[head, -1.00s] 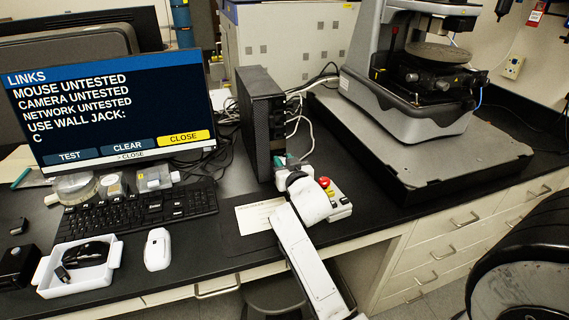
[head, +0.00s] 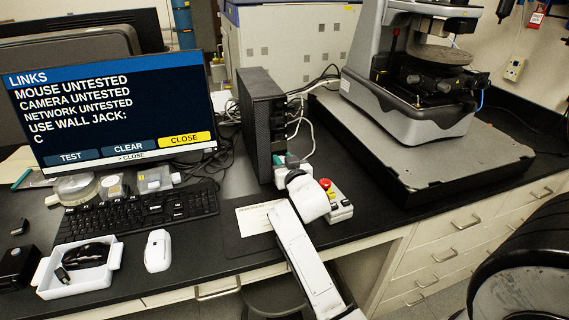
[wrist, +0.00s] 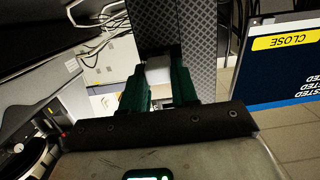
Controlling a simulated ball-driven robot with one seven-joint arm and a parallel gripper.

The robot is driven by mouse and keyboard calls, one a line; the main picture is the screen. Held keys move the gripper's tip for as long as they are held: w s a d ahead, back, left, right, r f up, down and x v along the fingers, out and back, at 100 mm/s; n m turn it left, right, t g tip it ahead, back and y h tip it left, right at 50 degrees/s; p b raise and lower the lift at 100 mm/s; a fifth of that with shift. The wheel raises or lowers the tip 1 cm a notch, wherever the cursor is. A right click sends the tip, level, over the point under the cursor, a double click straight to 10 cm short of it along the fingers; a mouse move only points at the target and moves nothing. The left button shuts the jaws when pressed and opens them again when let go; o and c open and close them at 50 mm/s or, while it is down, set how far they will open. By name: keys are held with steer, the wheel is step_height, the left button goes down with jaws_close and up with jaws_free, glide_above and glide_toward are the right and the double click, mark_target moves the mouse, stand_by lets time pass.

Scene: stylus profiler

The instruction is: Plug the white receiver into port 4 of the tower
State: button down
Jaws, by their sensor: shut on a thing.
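My gripper (wrist: 160,88) shows in the wrist view with its green fingers shut on the white receiver (wrist: 158,68). The receiver sits between the fingertips, right at the patterned front face of the black tower (wrist: 205,45). I cannot tell whether it touches the tower or is in a port; the ports and their numbers are hidden or too small to read. In the head view the tower (head: 255,125) stands upright on the bench, and my gripper (head: 283,160) is at the lower part of its front right edge. The receiver is hidden there.
A monitor (head: 110,110) with a LINKS page stands left of the tower, above a keyboard (head: 135,207). A button box (head: 340,205) and the profiler (head: 420,80) are to the right.

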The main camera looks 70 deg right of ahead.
steer(key=shift+w+d, duration=0.2)
steer(key=shift+d, duration=0.05)
steer(key=c, duration=0.8)
jaws_free()
steer(key=shift+c, duration=0.3)
steer(key=f+v, duration=0.1)
steer(key=v, duration=0.6)
steer(key=shift+a, duration=0.2)
